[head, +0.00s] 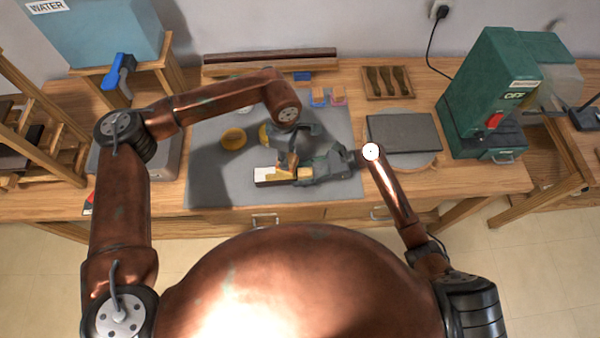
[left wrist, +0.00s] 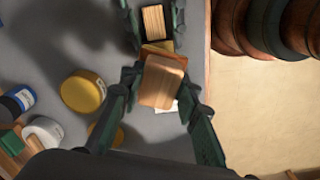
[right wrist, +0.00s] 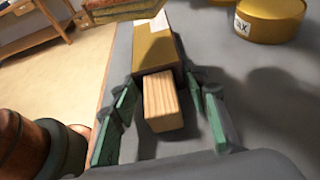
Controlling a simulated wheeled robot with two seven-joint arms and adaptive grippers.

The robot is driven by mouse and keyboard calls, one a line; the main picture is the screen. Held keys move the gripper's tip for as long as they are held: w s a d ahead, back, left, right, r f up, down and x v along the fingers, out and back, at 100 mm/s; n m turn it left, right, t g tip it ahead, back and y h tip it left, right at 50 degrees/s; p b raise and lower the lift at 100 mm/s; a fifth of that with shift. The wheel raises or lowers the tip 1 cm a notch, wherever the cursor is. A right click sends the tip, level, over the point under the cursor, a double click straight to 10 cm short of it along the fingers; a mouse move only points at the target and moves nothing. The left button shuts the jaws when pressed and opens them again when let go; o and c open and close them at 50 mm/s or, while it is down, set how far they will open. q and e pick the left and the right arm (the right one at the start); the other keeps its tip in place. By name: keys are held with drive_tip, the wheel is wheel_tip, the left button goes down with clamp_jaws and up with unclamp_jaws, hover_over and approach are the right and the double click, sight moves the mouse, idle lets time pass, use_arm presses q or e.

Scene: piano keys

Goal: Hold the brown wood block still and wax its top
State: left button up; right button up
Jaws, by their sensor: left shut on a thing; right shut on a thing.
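A long block (head: 284,177) with an ochre-brown top lies over the grey mat; one end looks white, the other pale wood. It also shows in the right wrist view (right wrist: 156,55). My right gripper (right wrist: 160,100) is shut on its pale wood end. My left gripper (left wrist: 160,88) is shut on a wood-backed applicator (left wrist: 162,80), which has layered edges in the right wrist view (right wrist: 125,9). A yellow wax tin (head: 233,138) stands on the mat.
The grey mat (head: 212,180) has bare room on its left. Small coloured jars (head: 318,98) stand at its back. A dark slab (head: 403,132) lies to the right, with a wooden tool tray (head: 388,83) behind it. A green machine (head: 492,90) stands further right.

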use_arm(q)
drive_tip(key=shift+r, duration=0.75)
use_arm(e)
drive_tip(key=shift+f, duration=0.1)
drive_tip(key=o, duration=1.4)
drive_tip(key=shift+d, duration=0.15)
drive_tip(key=v, duration=1.2)
